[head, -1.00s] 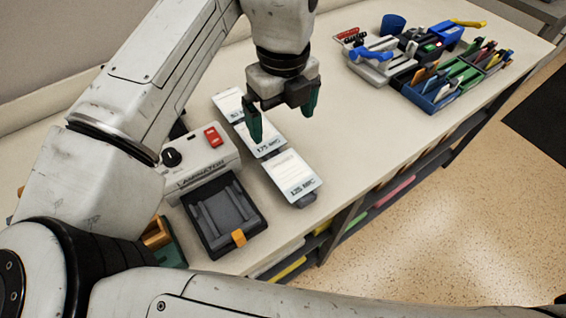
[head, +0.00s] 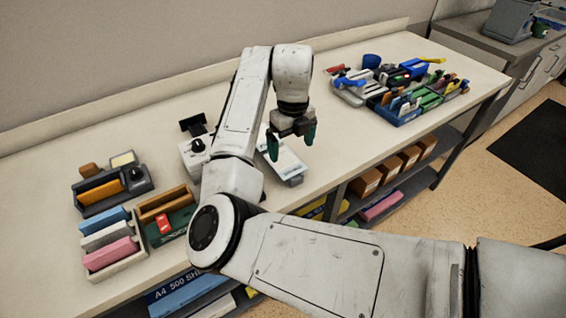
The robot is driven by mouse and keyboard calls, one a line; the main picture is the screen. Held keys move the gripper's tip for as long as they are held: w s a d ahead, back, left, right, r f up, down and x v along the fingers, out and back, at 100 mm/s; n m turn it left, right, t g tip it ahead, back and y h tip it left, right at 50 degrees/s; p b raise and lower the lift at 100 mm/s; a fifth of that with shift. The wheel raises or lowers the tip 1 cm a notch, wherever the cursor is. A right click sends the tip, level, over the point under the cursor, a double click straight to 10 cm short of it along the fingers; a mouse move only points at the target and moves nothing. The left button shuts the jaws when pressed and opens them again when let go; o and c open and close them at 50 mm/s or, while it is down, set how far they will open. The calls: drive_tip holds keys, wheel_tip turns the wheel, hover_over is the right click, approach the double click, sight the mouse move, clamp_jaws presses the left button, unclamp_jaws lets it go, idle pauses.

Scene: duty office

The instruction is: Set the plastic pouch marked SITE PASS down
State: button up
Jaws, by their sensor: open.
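My gripper (head: 291,145) is open, its two dark green fingers pointing down above the table near its front edge. Nothing shows between the fingers. Below and behind them is a pale tray or stack of flat pouches (head: 288,166), partly hidden by my gripper and arm. I cannot read any marking on it in this view, and I cannot pick out a pouch marked SITE PASS. Whether the fingers touch the stack I cannot tell.
The laminator (head: 194,152) is mostly behind my arm. A wooden-and-green box (head: 168,225), a rack of coloured pads (head: 110,245) and a dark stamp holder (head: 115,185) stand at left. Colourful organisers (head: 400,115) stand at right. The table's back middle is clear.

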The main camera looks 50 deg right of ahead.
sight(291, 168)
wheel_tip(291, 168, down, 5)
drive_tip(key=shift+s+a+f+p, duration=0.1)
drive_tip(key=shift+f+p, duration=0.05)
drive_tip(key=shift+p, duration=0.75)
drive_tip(key=shift+f, duration=0.55)
drive_tip(key=shift+f, duration=0.2)
drive_tip(key=c, duration=0.9)
drive_tip(key=shift+r, duration=0.1)
